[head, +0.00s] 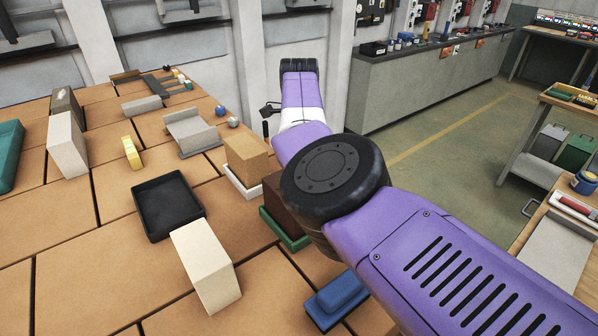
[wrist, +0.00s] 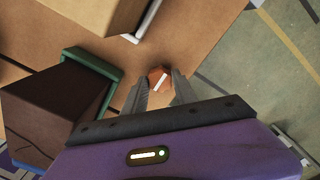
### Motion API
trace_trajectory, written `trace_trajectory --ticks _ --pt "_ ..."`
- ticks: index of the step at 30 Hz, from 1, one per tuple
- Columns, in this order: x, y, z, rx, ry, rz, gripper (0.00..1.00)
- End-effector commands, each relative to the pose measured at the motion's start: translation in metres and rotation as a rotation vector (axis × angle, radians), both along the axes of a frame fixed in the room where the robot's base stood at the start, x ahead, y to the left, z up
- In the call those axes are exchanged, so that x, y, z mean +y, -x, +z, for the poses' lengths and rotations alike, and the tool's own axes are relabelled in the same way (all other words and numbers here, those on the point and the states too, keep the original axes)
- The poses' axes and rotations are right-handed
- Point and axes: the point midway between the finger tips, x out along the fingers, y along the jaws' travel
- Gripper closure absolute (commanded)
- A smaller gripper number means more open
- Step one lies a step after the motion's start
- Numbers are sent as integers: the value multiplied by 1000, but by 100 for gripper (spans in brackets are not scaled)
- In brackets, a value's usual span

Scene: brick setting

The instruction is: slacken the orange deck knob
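The orange deck knob (wrist: 158,79) shows in the wrist view as a small orange piece with a white line across its top, on the tan deck. My gripper (wrist: 160,88) has its two fingers apart, one on each side of the knob in the picture. I cannot tell whether the fingers touch it or how far above it they are. In the head view my purple arm hides the knob and the gripper's fingers.
A dark brown block (wrist: 45,110) on a green base (wrist: 98,64) stands close left of the gripper. A tan block (wrist: 95,12) on a white tray (head: 243,184) is near too. The deck's edge and open floor (wrist: 270,80) lie to the right.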

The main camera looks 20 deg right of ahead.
Motion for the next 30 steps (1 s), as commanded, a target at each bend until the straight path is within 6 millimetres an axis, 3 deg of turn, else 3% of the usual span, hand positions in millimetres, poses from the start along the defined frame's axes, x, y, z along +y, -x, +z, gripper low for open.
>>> trace_trajectory --ticks 1,4,17,30 --pt "0 0 0 1 0 0 82" --pt "0 0 0 1 0 0 100" --pt "0 0 1 1 0 84 100" --pt "-1 0 2 2 2 452 100"
